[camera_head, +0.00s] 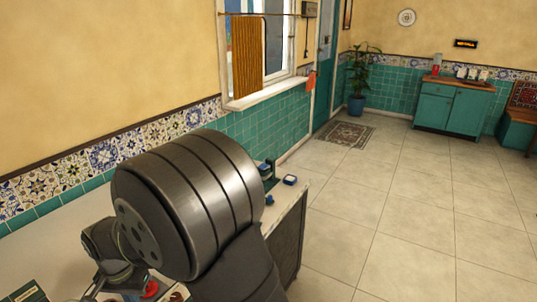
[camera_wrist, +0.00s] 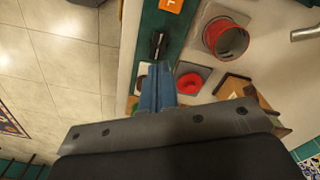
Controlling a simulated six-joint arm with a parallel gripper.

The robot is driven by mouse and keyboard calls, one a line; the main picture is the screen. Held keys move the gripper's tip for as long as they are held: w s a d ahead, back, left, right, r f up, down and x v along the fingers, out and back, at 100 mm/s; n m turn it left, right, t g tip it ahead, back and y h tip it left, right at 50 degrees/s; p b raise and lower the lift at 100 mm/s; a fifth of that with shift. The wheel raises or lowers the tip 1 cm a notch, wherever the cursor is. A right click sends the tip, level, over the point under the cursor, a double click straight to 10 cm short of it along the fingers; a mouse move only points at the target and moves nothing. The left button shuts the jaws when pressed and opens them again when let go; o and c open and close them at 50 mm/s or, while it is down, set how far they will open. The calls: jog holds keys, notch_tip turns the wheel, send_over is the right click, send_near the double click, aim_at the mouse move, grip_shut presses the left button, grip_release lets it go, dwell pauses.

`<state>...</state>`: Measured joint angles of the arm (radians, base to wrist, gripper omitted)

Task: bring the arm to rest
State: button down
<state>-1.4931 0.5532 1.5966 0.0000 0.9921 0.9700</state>
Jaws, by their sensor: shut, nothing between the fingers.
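My gripper (camera_wrist: 160,70) shows in the wrist view as two blue fingers side by side, shut and empty. It points over the white counter (camera_wrist: 264,68) and its dark green strip; its height above them is hard to tell. In the head view my large dark arm link covers the middle of the counter (camera_head: 62,240), and my gripper cannot be made out clearly there. In the wrist view, a red-rimmed round vessel (camera_wrist: 228,40) and a red round piece (camera_wrist: 190,83) on a grey square lie to the right of the fingers.
A black item (camera_wrist: 158,45) lies just beyond the fingertips. A brown open box (camera_wrist: 237,86) stands to their right, and a metal spout (camera_wrist: 305,33) is at the far right. A small blue-and-white box (camera_head: 290,180) sits at the counter's far end.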

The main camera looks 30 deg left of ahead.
jog(key=w+r+m+g, duration=0.1)
jog(key=w+r+m, duration=0.2)
jog(key=r, duration=0.7)
jog(key=w+r+m+g, duration=0.1)
jog(key=w+r, duration=0.3)
jog(key=r, duration=0.6)
jog(key=shift+w+r+m, duration=0.4)
jog(key=shift+m, duration=0.5)
